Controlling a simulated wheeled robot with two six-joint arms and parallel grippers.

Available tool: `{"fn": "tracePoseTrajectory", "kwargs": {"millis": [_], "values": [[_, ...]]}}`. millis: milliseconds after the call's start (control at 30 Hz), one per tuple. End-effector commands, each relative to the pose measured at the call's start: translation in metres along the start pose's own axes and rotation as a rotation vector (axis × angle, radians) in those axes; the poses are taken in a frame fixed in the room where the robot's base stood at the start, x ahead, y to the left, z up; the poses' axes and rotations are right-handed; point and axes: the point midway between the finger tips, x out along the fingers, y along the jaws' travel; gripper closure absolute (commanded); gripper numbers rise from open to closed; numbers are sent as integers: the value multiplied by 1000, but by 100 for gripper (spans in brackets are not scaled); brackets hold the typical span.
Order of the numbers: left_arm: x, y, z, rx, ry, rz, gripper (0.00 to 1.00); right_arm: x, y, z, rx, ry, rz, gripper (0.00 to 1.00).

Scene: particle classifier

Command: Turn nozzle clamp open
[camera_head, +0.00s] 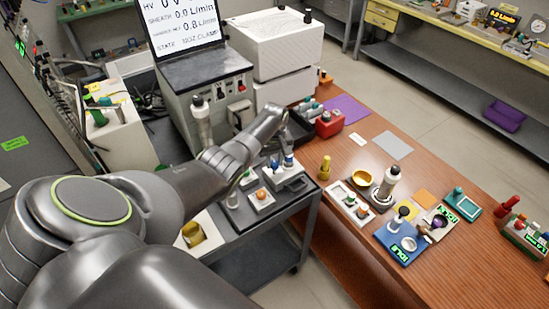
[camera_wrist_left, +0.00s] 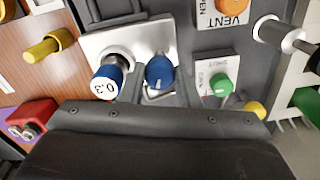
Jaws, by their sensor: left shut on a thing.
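My left gripper (camera_wrist_left: 160,78) is shut on a blue knob (camera_wrist_left: 160,70) with a white pointer mark, one dark finger on each side of it. The knob stands on a white plate (camera_wrist_left: 124,36); in the head view this plate (camera_head: 290,184) is on the dark cart. I cannot read a label on the plate, so I cannot tell if this knob is the nozzle clamp. In the head view my left gripper (camera_head: 275,160) reaches down to it, its fingers small there. The screen (camera_head: 181,25) reads "STATE: NOZ CLAMP". My right gripper is not in view.
Beside the held knob is a second blue knob (camera_wrist_left: 108,78) marked 0.3. A green knob (camera_wrist_left: 219,85) with a SHUT/OPEN label and an orange VENT knob (camera_wrist_left: 231,5) are close by. The wooden table (camera_head: 330,240) with several small items lies to the right in the head view.

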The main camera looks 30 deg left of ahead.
Motion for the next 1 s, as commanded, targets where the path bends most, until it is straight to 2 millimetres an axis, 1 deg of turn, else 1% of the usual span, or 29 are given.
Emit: {"fn": "tracePoseTrajectory", "kwargs": {"millis": [33, 200, 500, 700, 1000], "values": [[-3, 1, -2, -42, 7, 3, 94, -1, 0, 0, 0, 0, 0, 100], [-2, 1, -2, -183, 7, 4, 94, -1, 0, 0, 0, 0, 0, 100], [-3, 1, -3, -356, 8, 4, 94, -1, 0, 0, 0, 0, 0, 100], [-3, 1, -3, -413, 8, 5, 94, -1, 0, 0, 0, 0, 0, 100], [-3, 1, -3, -433, 8, 5, 94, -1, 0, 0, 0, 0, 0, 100]]}}
